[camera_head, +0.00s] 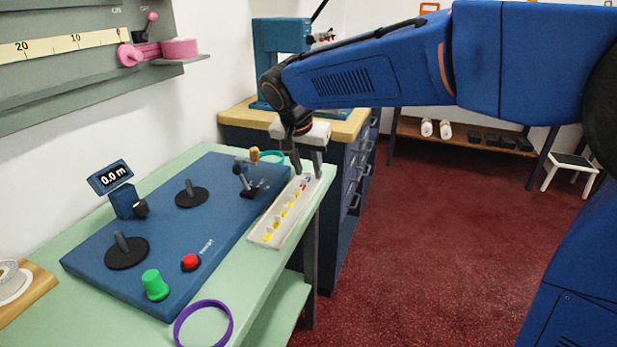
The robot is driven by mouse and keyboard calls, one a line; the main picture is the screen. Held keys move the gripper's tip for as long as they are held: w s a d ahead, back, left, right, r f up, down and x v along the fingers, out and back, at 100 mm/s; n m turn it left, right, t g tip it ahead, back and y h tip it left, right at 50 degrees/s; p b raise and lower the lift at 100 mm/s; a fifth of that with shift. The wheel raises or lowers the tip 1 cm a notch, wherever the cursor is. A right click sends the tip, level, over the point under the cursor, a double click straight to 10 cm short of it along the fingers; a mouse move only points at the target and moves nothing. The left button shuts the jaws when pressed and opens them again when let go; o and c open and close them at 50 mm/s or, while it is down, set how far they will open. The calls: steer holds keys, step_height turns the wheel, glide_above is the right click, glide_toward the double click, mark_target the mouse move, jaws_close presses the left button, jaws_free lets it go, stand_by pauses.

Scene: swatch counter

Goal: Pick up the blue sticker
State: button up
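A long white tray (258,241) lies along the right side of the pale green counter. Several small yellow stickers (284,214) lie in a row in it. At its far end are a small blue sticker (307,180) and a red one (303,187), too small to make out well. My gripper (308,174) points down over this far end, its two fingers apart with nothing seen held between them. The fingertips are close to the blue sticker; I cannot tell whether they touch the tray.
A blue board (215,225) with dark posts, a green knob (155,285) and a red button (190,261) fills the counter left of the tray. A purple ring (203,322) lies in front. Red floor (430,240) is open to the right.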

jaws_close()
steer(key=shift+r, duration=0.15)
